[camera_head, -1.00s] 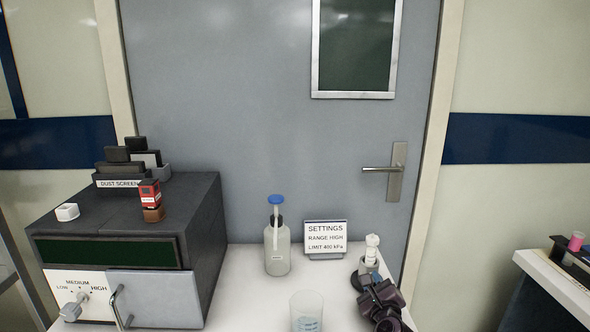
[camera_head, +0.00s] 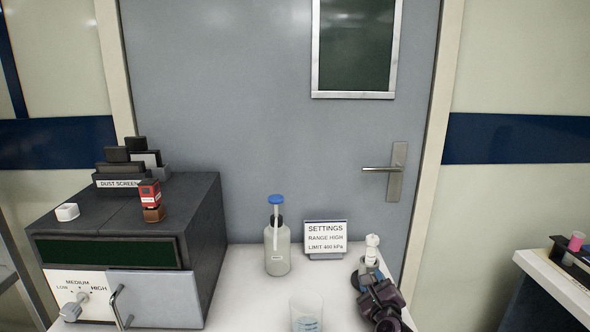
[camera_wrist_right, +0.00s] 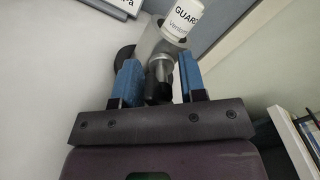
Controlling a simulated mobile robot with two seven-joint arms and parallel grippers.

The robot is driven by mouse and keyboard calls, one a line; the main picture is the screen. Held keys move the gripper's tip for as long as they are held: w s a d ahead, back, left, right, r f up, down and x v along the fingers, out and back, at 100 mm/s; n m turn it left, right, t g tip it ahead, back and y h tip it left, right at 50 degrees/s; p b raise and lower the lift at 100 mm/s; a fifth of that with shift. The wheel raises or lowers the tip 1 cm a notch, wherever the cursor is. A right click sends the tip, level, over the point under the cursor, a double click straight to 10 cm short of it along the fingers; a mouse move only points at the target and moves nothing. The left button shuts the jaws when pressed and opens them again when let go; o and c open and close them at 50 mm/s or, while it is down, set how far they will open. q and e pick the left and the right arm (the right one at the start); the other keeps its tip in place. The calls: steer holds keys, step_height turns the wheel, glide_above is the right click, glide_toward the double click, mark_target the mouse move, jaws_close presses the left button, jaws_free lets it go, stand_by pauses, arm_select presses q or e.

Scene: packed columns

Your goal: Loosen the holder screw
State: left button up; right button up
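The holder (camera_wrist_right: 150,38) stands at the right end of the white bench and carries a white guard column (camera_wrist_right: 183,18) with printed lettering. The column's top also shows in the head view (camera_head: 372,241). A dark screw knob (camera_wrist_right: 158,88) on a metal stem sticks out toward my right wrist camera. My right gripper (camera_wrist_right: 158,72) has its two blue fingers on either side of the screw, with some gap visible, so it looks open. In the head view my right gripper (camera_head: 369,272) covers most of the holder. My left gripper is not in view.
A settings sign (camera_head: 325,238) stands left of the holder. A blue-capped bottle (camera_head: 277,250) and a clear beaker (camera_head: 306,313) stand on the bench (camera_head: 245,290). A dark box unit (camera_head: 205,230) with a knob (camera_head: 73,307) is at left. A door (camera_head: 240,100) rises behind.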

steer(key=shift+s+r+p, duration=0.15)
steer(key=shift+s+p, duration=0.2)
steer(key=shift+s, duration=0.55)
steer(key=shift+s+d+p, duration=0.1)
steer(key=shift+s+p, duration=0.35)
steer(key=shift+s, duration=0.95)
steer(key=shift+s+p, duration=0.35)
steer(key=shift+s, duration=0.85)
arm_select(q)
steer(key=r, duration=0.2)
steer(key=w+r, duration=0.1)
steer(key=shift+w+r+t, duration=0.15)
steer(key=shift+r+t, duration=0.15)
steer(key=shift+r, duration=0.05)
arm_select(e)
steer(key=shift+f, duration=0.2)
